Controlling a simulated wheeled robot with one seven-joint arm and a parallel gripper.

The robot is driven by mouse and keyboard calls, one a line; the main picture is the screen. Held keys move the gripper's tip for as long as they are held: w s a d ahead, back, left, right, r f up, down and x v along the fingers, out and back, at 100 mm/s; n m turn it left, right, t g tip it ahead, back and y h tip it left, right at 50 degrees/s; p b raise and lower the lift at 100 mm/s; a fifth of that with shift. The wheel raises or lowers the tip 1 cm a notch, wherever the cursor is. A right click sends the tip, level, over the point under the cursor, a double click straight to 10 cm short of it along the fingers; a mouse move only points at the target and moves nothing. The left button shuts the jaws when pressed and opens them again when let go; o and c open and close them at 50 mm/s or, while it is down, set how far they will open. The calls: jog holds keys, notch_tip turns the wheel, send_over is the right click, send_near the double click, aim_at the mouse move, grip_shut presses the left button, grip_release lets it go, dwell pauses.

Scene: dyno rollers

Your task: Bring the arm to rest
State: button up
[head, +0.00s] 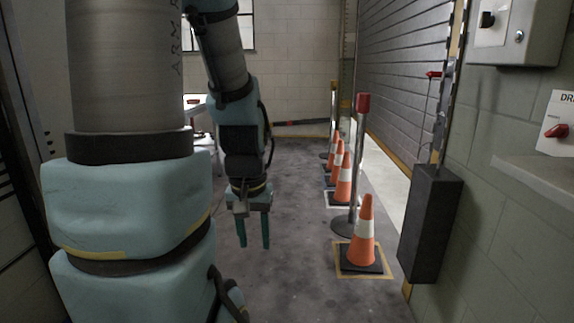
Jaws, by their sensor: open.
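My arm fills the left of the head view, and its end hangs down near the picture's middle. My gripper (254,234) points downward with its two teal fingers apart. Nothing shows between the fingers. It hangs over bare grey floor, to the left of the nearest cone, and touches nothing that I can see.
Several orange and white cones, the nearest (364,232) on a black base, line the right side beside posts, one red-topped (362,103). A roller shutter (408,70) and a black box (430,225) stand farther right. The floor (300,270) between is clear.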

notch_tip(320, 180, up, 15)
jog(key=p, duration=1.3)
